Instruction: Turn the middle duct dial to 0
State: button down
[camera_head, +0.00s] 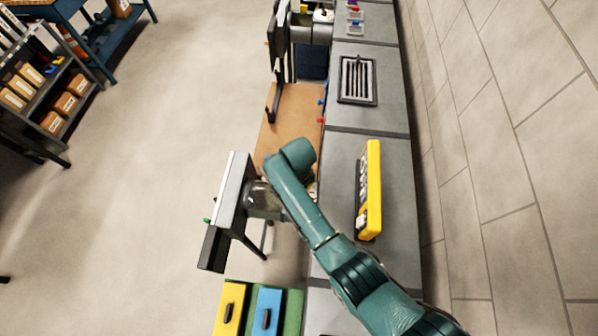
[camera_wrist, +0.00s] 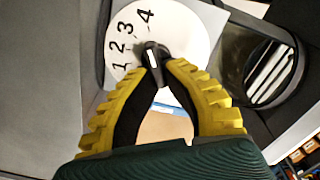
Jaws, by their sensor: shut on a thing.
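In the wrist view, a round white dial plate (camera_wrist: 190,25) carries the black numerals 1, 2, 3 and 4 along its left and upper edge. A dark knob (camera_wrist: 151,48) with a white mark stands on it. My gripper (camera_wrist: 154,66), with ribbed yellow fingers, is shut on this knob. The fingers and my wrist hide the lower part of the plate; no 0 shows. I cannot tell the exact reading, or which duct this dial belongs to. In the head view, my teal arm hides the fingertips and dial, beside a grey panelled unit (camera_head: 232,185).
A grey bench (camera_head: 338,150) runs along the tiled wall at right, bearing a yellow case (camera_head: 372,185) and a slatted grille (camera_head: 357,80). Yellow (camera_head: 229,306) and blue (camera_head: 267,310) drawer fronts lie at the bottom. The floor (camera_head: 170,110) at left is clear up to a shelf (camera_head: 45,100).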

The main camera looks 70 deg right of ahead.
jog(key=n+p, duration=0.1)
jog(key=n, duration=0.1)
jog(key=n+p, duration=0.1)
jog(key=n, duration=0.1)
jog(key=n+p, duration=0.1)
jog(key=shift+w+a+n, duration=0.2)
jog(key=shift+a+n, duration=0.1)
jog(key=shift+n, duration=0.1)
jog(key=n, duration=0.1)
jog(key=n+p, duration=0.1)
jog(key=n, duration=0.1)
jog(key=shift+a+n, duration=0.25)
jog(key=shift+n, duration=0.05)
jog(key=n, duration=0.1)
jog(key=n+p, duration=0.1)
jog(key=n, duration=0.1)
jog(key=shift+a+n, duration=0.2)
jog(key=shift+n, duration=0.1)
jog(key=n, duration=0.1)
jog(key=n+p, duration=0.1)
jog(key=n, duration=0.3)
jog(key=shift+s+a+p, duration=0.15)
jog(key=shift+a+p, duration=0.15)
jog(key=shift+p, duration=0.05)
jog(key=n, duration=0.3)
jog(key=n+p, duration=0.1)
jog(key=n, duration=0.1)
jog(key=shift+s+a+f, duration=0.15)
jog(key=shift+s, duration=0.1)
jog(key=shift+n, duration=0.5)
